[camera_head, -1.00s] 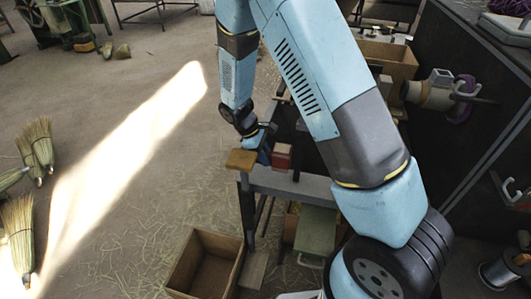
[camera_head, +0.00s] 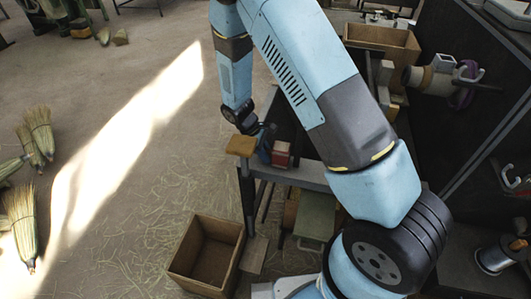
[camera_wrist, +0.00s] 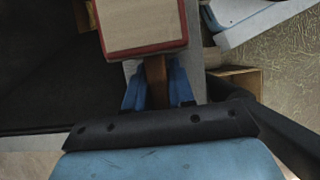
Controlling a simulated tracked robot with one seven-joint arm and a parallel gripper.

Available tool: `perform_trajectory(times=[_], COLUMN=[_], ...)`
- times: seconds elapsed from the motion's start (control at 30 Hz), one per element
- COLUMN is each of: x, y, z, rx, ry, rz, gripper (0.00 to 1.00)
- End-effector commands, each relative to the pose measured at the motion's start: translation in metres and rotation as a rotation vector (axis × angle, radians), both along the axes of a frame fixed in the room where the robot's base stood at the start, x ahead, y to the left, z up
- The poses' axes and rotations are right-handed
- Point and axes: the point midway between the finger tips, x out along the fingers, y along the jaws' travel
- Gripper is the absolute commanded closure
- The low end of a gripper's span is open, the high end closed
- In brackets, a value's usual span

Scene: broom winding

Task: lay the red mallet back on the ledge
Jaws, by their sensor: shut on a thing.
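The red mallet (camera_head: 281,154) is in my gripper (camera_head: 266,146), above or at the left end of the grey ledge (camera_head: 305,174). In the wrist view my gripper's blue fingers (camera_wrist: 157,88) are shut around the mallet's brown handle (camera_wrist: 156,76). The mallet's head (camera_wrist: 140,22), with a pale face and red rim, is just beyond the fingertips. A grey strip of the ledge (camera_wrist: 195,72) shows beneath. I cannot tell whether the mallet touches the ledge.
A tan block (camera_head: 241,146) is close left of my gripper. An open wooden box (camera_head: 207,258) stands on the floor in front. Another wooden box (camera_head: 383,40) and a winding spindle (camera_head: 440,78) are at the back right.

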Motion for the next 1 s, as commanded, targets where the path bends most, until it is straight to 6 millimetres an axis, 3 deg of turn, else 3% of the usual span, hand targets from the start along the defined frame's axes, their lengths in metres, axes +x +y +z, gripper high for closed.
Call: perform_trajectory(times=[0.03,0.07,0.37,0.73,1.0], x=[0.000,0.000,0.000,0.001,0.009], y=[0.000,0.000,0.000,0.003,0.022], z=[0.000,0.000,0.000,0.006,0.046], rx=[0.000,0.000,0.000,0.001,0.003], ry=[0.000,0.000,0.000,-0.001,-0.003], rz=[0.000,0.000,0.000,0.000,0.001], gripper=[1.00,0.76,0.47,0.47,0.47])
